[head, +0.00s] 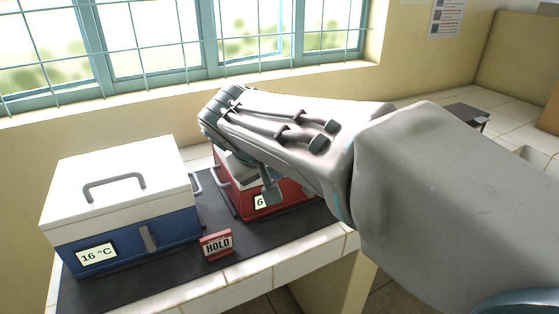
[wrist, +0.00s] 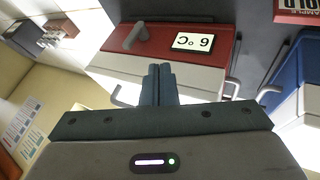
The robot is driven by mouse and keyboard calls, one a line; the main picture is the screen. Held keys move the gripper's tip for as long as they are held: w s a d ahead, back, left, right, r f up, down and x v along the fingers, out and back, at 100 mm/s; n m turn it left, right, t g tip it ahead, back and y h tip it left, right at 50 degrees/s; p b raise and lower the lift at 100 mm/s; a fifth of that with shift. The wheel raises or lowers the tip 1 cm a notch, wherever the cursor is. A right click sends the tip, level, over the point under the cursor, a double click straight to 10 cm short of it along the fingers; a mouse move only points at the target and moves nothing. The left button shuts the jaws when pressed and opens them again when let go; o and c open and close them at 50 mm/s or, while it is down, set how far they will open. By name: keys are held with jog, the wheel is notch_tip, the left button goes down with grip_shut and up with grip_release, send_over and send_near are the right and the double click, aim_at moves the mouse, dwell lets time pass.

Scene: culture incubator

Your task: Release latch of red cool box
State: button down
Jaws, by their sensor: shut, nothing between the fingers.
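The red cool box (head: 289,192) has a white lid and stands at the right end of the dark mat, partly hidden behind my arm. In the wrist view its red front (wrist: 185,62) appears upside down, with a 6 °C label. Its grey latch (wrist: 137,35) is on that front beside the label and appears to stand out from it at a slant. I cannot tell whether it is released. My gripper (wrist: 158,70) is shut and empty over the box's lid side, apart from the latch.
A blue cool box (head: 180,230) with a white lid and a 16 °C label stands to the left. A red HOLD sign (head: 217,244) stands on the dark mat (head: 170,277) between the boxes, near the front edge. A barred window is behind.

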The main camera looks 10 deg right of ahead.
jog(key=w+d+f, duration=0.6)
jog(key=d+f, duration=0.1)
jog(key=shift+f, duration=0.4)
jog(key=shift+r+p, duration=0.25)
jog(key=shift+p, duration=0.25)
